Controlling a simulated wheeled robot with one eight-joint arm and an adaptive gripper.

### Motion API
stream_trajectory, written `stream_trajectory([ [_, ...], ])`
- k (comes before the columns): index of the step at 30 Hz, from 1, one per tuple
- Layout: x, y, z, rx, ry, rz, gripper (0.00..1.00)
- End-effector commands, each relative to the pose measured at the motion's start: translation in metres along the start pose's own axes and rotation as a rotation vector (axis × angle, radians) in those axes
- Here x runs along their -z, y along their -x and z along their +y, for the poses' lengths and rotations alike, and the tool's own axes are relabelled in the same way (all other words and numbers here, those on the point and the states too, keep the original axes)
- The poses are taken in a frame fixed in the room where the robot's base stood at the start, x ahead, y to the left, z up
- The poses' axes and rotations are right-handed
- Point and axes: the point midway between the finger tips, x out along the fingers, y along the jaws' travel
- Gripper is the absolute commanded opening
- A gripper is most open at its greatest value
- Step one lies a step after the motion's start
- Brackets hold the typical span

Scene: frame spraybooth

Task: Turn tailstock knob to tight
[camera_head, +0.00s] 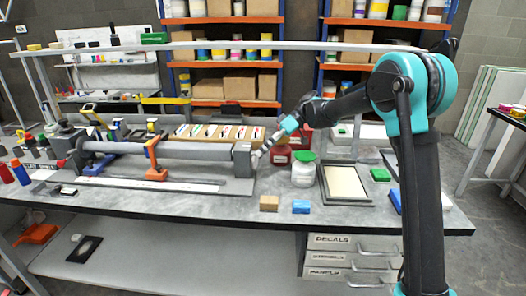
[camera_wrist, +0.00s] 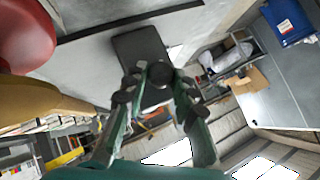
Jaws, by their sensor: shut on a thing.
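The tailstock (camera_head: 243,160) is a grey block at the right end of the long grey tube (camera_head: 170,148) on the bench fixture. My gripper (camera_head: 262,151) is at the tailstock's right side. In the wrist view the tailstock is a dark grey block (camera_wrist: 138,46), and a small dark round knob (camera_wrist: 160,74) sits in front of it. My gripper's green fingers (camera_wrist: 158,88) stand on both sides of the knob and are shut on it. In the head view the knob is too small and covered to make out. No tight mark is readable.
Close to the right of my gripper are red containers (camera_head: 281,155) and a white jar with a green lid (camera_head: 304,173). A framed panel (camera_head: 344,183) lies farther right. A tan block (camera_head: 269,203) and a blue block (camera_head: 301,207) lie near the front edge.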

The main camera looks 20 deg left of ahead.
Motion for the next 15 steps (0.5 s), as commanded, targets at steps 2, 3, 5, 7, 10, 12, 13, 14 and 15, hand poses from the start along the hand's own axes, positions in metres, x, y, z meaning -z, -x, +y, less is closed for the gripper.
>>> stream_trajectory([
  [2, -0.0002, 0.0006, 0.0020, 0.029, -0.031, 0.001, 0.00],
  [3, -0.0002, 0.0006, 0.0026, 0.042, -0.044, 0.001, 0.00],
  [5, -0.0003, 0.0005, 0.0024, 0.060, -0.061, 0.001, 0.00],
  [7, -0.0001, 0.0004, 0.0027, 0.076, -0.079, 0.002, 0.00],
  [10, -0.0004, 0.0003, 0.0029, 0.094, -0.095, 0.001, 0.00],
  [12, -0.0003, 0.0002, 0.0029, 0.101, -0.104, 0.001, 0.00],
  [13, -0.0002, 0.0003, 0.0029, 0.104, -0.106, 0.001, 0.00],
  [14, -0.0002, 0.0002, 0.0029, 0.105, -0.108, 0.002, 0.00],
  [15, -0.0002, 0.0002, 0.0028, 0.107, -0.109, 0.002, 0.00],
])
